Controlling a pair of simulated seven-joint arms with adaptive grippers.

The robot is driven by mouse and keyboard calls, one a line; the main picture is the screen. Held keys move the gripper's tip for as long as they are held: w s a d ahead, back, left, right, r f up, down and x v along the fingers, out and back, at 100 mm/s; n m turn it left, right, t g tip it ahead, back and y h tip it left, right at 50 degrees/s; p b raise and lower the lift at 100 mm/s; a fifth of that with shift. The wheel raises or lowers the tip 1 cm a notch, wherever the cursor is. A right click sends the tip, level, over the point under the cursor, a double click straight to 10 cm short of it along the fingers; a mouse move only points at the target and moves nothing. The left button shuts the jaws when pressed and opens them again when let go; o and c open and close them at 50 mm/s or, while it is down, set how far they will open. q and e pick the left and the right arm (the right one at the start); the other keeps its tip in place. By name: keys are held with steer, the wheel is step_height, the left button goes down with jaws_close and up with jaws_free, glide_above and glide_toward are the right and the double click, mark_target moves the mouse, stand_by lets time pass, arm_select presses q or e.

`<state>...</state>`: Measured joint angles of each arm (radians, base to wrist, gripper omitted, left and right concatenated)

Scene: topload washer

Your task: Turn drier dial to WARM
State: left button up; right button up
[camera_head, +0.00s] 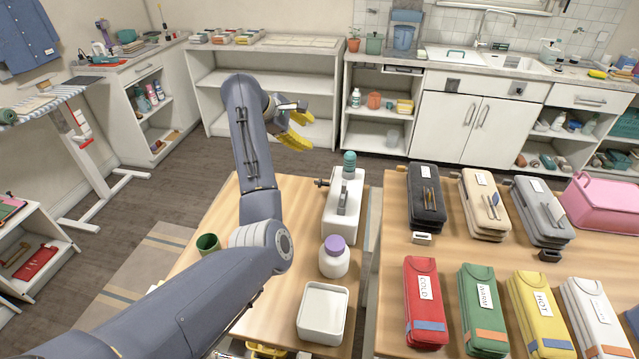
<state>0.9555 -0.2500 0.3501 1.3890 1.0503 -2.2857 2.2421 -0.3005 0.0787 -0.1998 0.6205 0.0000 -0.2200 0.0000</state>
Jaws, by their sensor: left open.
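No drier and no dial that I can make out shows in the head view. My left gripper (302,129), with yellow fingers, is open and empty. It is raised beyond the far edge of the near wooden table, in front of the low white shelf. A green pouch (481,308) labelled WARM lies on the right table, between a red pouch (424,300) labelled COLD and a yellow pouch (540,312) labelled HOT. Yellow and dark parts at the bottom edge look like my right gripper (255,349), mostly cut off.
The near table holds a white device (344,206), a purple-lidded jar (334,258), a white tray (341,318) and a green cup (208,243). A narrow gap separates it from the right table (398,215). Open floor (150,205) lies left.

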mark_target(319, 183)
arm_select(q)
steer(key=s+a+f+g+y, duration=0.2)
steer(key=s+a+f, duration=0.1)
steer(key=f, duration=0.3)
steer(key=x, duration=1.6)
steer(key=shift+s+d+f, duration=0.15)
steer(key=shift+d, duration=0.2)
steer(key=shift+c, duration=0.5)
jaws_close()
